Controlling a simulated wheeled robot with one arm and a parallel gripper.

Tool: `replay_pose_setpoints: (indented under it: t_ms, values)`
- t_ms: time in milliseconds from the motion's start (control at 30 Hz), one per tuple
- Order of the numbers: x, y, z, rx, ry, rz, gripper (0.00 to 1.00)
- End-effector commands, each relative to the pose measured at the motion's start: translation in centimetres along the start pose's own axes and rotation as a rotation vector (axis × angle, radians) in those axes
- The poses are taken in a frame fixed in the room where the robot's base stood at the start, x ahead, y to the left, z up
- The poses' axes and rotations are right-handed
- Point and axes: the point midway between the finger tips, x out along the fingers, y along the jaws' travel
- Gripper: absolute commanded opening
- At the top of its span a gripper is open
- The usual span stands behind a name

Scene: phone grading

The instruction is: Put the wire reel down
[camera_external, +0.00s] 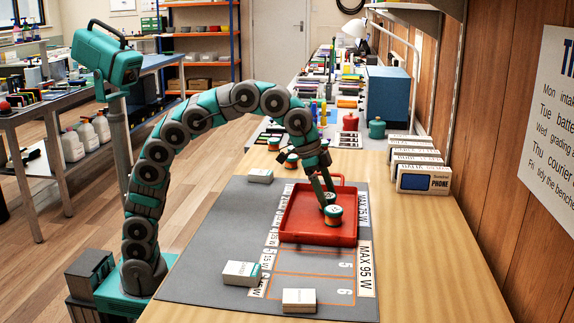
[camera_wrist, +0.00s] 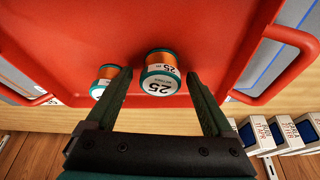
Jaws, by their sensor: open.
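A red tray (camera_external: 290,237) with raised handles lies on the grey mat. Two copper-and-green wire reels stand in it close together: a nearer reel (camera_external: 333,215) and another reel (camera_external: 329,197) beside the fingers. My gripper (camera_external: 326,197) is low over the tray, fingers pointing down. In the wrist view my open gripper (camera_wrist: 160,76) has one wire reel (camera_wrist: 160,74), labelled 25, between its spread fingers, with a gap on each side. The other wire reel (camera_wrist: 106,80) is outside the left finger, partly hidden by it. The red tray floor (camera_wrist: 230,30) lies beneath both.
The grey mat (camera_external: 215,230) has marked numbered squares and white boxes, one box (camera_external: 240,273) at the front. More reels (camera_external: 292,160) stand behind the tray. Phone boxes (camera_external: 424,180) line the right wall. The wooden table (camera_external: 440,260) is clear at right front.

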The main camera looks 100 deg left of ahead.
Motion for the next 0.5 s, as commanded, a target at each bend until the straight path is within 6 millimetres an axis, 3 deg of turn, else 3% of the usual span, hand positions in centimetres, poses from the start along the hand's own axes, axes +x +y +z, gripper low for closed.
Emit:
replay_pose_setpoints:
  t_ms: [500]
  values:
    - [-8.6,0.0,-0.1,0.001,0.005,0.001,0.87]
